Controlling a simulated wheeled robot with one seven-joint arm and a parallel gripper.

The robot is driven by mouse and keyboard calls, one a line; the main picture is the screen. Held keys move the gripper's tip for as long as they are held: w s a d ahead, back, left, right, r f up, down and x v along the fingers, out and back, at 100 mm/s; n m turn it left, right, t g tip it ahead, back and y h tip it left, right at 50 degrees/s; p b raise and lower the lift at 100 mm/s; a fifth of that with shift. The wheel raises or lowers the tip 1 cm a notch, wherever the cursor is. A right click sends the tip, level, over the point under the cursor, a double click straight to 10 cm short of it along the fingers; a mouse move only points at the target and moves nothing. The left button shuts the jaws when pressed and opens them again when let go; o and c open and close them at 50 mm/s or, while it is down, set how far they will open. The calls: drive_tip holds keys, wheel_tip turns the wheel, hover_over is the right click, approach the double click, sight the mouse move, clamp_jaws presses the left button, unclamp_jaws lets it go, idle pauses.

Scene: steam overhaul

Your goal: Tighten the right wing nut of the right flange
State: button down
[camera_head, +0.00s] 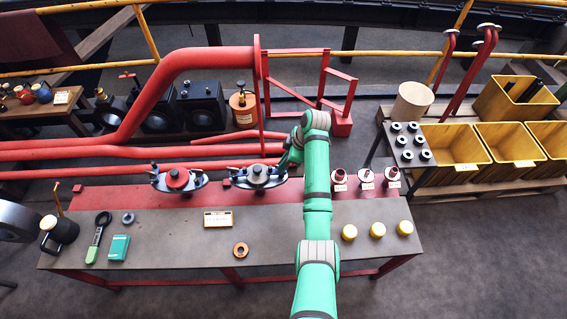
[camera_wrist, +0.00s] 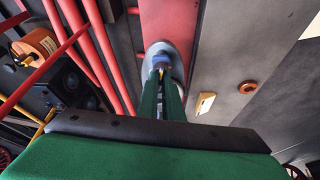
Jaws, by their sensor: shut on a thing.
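In the wrist view, my gripper's green fingers (camera_wrist: 162,82) come together on a small blue piece, the right wing nut (camera_wrist: 161,63), over the grey flange end (camera_wrist: 168,50). The fingers are shut on it. The nut's wings and thread cannot be made out.
The left flange (camera_head: 177,180), with a red centre, stands to the left. A sign (camera_head: 218,219) and a copper ring (camera_head: 240,249) lie in front. Red pipes (camera_head: 130,153) run behind the bench.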

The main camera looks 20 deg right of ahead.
drive_tip(key=m+t+h, duration=0.1)
drive_tip(key=m, duration=0.3)
drive_tip(key=shift+s+m, duration=0.15)
drive_tip(key=shift+m, duration=0.15)
drive_tip(key=m, duration=0.2)
drive_tip(key=m+t+h, duration=0.1)
drive_tip(key=shift+a+m+h, duration=0.2)
drive_tip(key=shift+m+h, duration=0.1)
drive_tip(key=shift+m, duration=0.1)
drive_tip(key=m, duration=0.2)
drive_tip(key=m+h, duration=0.1)
drive_tip(key=m, duration=0.1)
drive_tip(key=shift+s+a+h, duration=0.1)
drive_tip(key=shift+h, duration=0.2)
drive_tip(key=shift+m+h, duration=0.6)
drive_tip(key=shift+m, duration=1.1)
drive_tip(key=shift+r, duration=0.1)
drive_tip(key=c, duration=1.9)
unclamp_jaws()
drive_tip(key=shift+a, duration=0.1)
